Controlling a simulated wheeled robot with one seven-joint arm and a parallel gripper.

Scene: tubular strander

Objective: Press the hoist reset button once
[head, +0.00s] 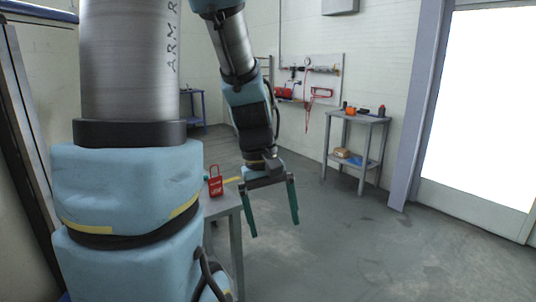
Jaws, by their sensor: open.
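My gripper (274,228) hangs fingers-down in the head view, with its two green fingers spread apart and nothing between them. It is in the air just right of a grey table (232,202). I cannot make out a hoist reset button for certain in this view. Small coloured items on the far bench and wall panel are too small to identify. My own arm hides part of the left side of the room.
A red padlock (215,184) stands on the near table. Open grey floor (330,235) lies to the right. A bright doorway (478,110) is at far right.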

